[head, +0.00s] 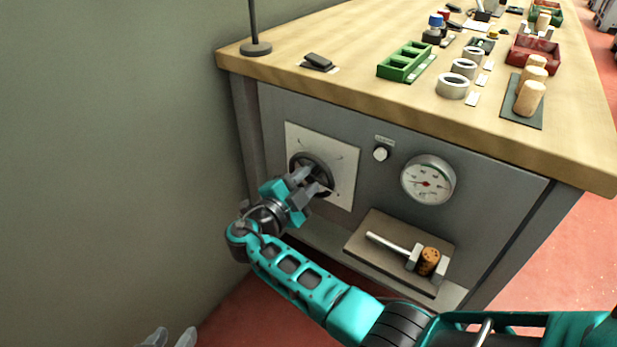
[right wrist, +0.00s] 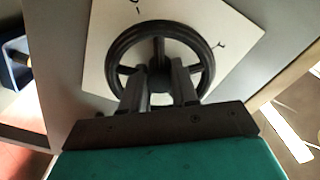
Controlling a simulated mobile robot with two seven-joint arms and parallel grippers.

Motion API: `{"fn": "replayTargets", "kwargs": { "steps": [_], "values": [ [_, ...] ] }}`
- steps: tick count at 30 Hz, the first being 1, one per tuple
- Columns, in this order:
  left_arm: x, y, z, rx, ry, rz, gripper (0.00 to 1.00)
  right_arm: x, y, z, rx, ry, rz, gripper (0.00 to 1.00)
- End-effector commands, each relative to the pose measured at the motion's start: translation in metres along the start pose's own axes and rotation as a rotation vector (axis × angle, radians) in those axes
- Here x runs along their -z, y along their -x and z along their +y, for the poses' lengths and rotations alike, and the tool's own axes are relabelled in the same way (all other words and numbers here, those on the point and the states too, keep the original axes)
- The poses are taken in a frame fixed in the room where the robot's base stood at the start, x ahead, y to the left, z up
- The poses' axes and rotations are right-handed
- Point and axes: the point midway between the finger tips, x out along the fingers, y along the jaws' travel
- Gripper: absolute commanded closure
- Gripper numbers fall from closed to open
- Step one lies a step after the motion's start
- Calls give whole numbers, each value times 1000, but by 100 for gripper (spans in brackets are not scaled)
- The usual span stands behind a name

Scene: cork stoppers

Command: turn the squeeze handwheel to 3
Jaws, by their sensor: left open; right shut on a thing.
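The dark handwheel (head: 309,163) is mounted on a white square plate (head: 346,172) on the grey front of the bench. It has several spokes, and small marks show on the plate around it. My right gripper (head: 310,186) is at the wheel's lower part, shut on it. The right wrist view shows the wheel (right wrist: 113,48) close up with the two fingers (right wrist: 164,85) reaching into it; exactly which part they grip is hidden. The mark the wheel points to is not readable. My left gripper (head: 170,339) is open and empty at the bottom left edge, apart from everything.
Below, a shelf block (head: 373,250) holds a cork (head: 429,261) beside a metal rod. A green rack (head: 404,62), rings and corks stand on the bench top. A wall closes the left.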

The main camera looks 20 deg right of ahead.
Motion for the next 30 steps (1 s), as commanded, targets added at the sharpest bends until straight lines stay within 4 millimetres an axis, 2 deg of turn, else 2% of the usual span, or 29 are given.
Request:
{"fn": "replayTargets", "kwargs": {
  "steps": [6,15,30],
  "values": [
    [0,0,0,0,0,0,57,1,-2,-2,3,-171,3,100],
    [0,0,0,0,0,1,57,1,-2,-2,3,-319,3,100],
    [1,0,0,0,0,1,57,1,-2,-2,4,-368,4,100]
  ]
}}
